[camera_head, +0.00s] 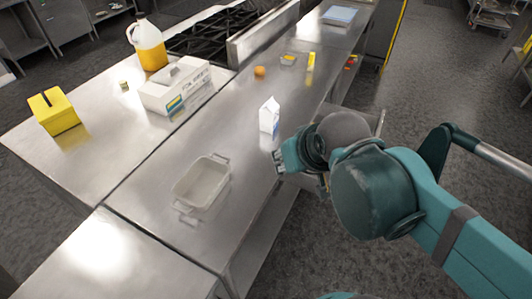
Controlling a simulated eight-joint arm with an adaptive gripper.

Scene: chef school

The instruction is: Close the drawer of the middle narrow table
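The middle narrow table (225,145) is a long steel counter running from lower left to upper right. On its right side a drawer (377,118) stands pulled out. My arm covers most of the drawer, so how far it is open is unclear. My gripper (282,160) is at the table's right edge, on the near side of the drawer. Its fingers are small and partly hidden by my own wrist, so I cannot tell whether they are open or shut, or whether they touch the table or drawer.
On the steel tops are a grey tray (203,182), a milk carton (269,115), an orange (260,71), a yellow bottle (311,62), a white box (176,87), a yellow box (53,112) and a jug (148,44).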

